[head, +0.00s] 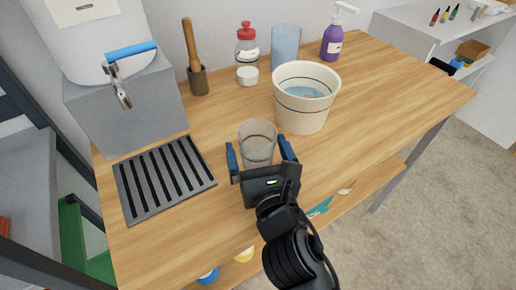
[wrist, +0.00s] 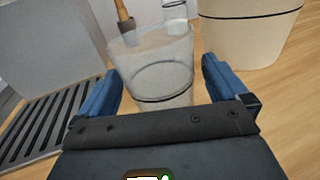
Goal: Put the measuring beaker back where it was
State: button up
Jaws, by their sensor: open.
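The measuring beaker (head: 257,140) is a clear, slightly grey cup with a dark line around it, standing upright on the wooden table. My gripper (head: 260,156) is open, with its blue fingers on either side of the beaker's near part. In the wrist view the beaker (wrist: 158,70) stands between and just beyond the fingers of my gripper (wrist: 160,85). I cannot tell whether either finger touches it. Its base is partly hidden by my gripper.
A white bucket with water (head: 305,112) stands close at the right. A black slatted drain grate (head: 163,178) lies at the left by a dispenser with a blue-handled tap (head: 125,60). A mortar with pestle (head: 198,80), bottles and a clear blue container (head: 285,45) stand behind. The table's right side is clear.

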jog(key=shift+r, duration=0.1)
jog(key=shift+s, duration=0.2)
jog(key=b+v, duration=0.1)
jog(key=v, duration=1)
jog(key=shift+s+d+r, duration=0.1)
jog(key=shift+s+d, duration=0.05)
jog(key=shift+s, duration=0.15)
jog(key=s+d+f+m+g+h, duration=0.15)
jog(key=s+d+f+m, duration=0.35)
jog(key=s+d+m, duration=0.95)
jog(key=s+d+r+m+h, duration=0.1)
jog(key=s+m, duration=0.4)
jog(key=m, duration=0.7)
jog(key=s+d+r+m+g+h, duration=0.1)
jog(key=s+m, duration=0.5)
jog(key=m, duration=0.6)
jog(key=d+r+h, duration=0.1)
jog(key=d+r, duration=0.1)
jog(key=d, duration=0.1)
jog(key=shift+r, duration=0.3)
